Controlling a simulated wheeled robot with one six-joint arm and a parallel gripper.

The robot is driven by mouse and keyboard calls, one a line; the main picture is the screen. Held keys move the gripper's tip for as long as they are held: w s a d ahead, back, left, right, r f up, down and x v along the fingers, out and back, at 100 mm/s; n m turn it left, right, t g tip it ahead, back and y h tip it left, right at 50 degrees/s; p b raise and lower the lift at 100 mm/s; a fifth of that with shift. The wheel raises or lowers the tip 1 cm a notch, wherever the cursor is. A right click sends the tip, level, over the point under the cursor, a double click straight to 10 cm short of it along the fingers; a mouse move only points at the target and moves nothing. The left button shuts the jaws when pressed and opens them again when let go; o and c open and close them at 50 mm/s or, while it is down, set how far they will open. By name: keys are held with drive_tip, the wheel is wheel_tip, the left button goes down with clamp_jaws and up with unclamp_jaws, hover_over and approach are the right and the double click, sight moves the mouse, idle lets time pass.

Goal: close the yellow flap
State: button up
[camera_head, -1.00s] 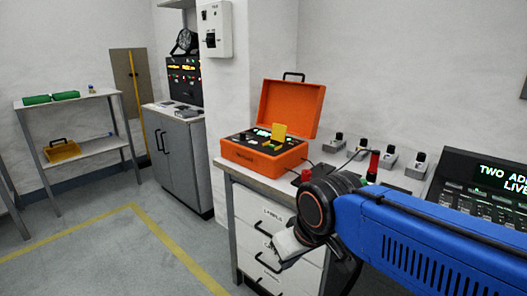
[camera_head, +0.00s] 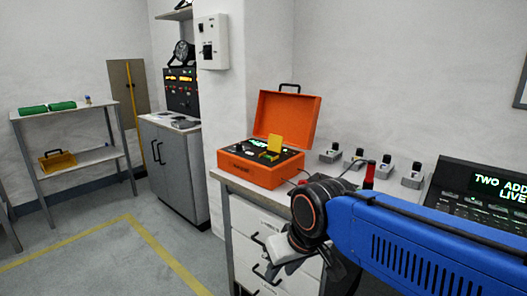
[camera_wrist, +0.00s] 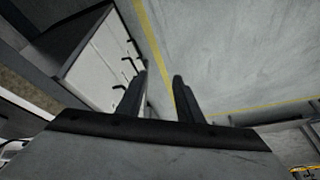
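The yellow flap (camera_head: 276,143) stands upright, raised from the black panel inside an open orange case (camera_head: 262,174) on the white bench. Green shows on the panel at the flap's base. The case's lid is open and leans back. My gripper shows in the wrist view (camera_wrist: 160,88) with its two dark fingers apart and nothing between them. It points down toward the floor. In the head view my arm is at the lower right, in front of the bench drawers, below and to the right of the case, well apart from the flap.
Several small grey devices (camera_head: 411,175) and a red cylinder (camera_head: 369,174) stand on the bench right of the case. A console with a lit display (camera_head: 500,185) is at the far right. Drawers (camera_head: 262,246) lie under the bench. Floor at left is clear.

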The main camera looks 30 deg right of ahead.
drive_tip(key=w+r+m+t+y, duration=0.1)
drive_tip(key=w+r+m+y, duration=0.1)
drive_tip(key=w+r+m, duration=0.35)
drive_tip(key=w+d+r+m+t+y, duration=0.1)
drive_tip(key=w+r+m+y, duration=0.2)
drive_tip(key=w+m, duration=0.55)
drive_tip(key=w+r+m+t+y, duration=0.15)
drive_tip(key=w+r+m, duration=0.25)
drive_tip(key=w, duration=0.5)
drive_tip(key=w+d+r+m+t, duration=0.3)
drive_tip(key=w+d+r+m, duration=0.15)
drive_tip(key=d, duration=0.35)
drive_tip(key=w+d+r+m+t, duration=0.35)
drive_tip(key=w+d+m, duration=0.2)
drive_tip(key=d, duration=0.35)
drive_tip(key=w+d+r+m+t, duration=0.2)
drive_tip(key=w+d+r+m, duration=0.3)
drive_tip(key=d, duration=0.3)
approach(270, 135)
drive_tip(key=w, duration=0.4)
drive_tip(key=shift+f+m+h, duration=0.35)
drive_tip(key=shift+m, duration=0.05)
drive_tip(key=x, duration=0.6)
drive_tip(key=shift+w+a, duration=0.3)
drive_tip(key=shift+w, duration=0.35)
clamp_jaws()
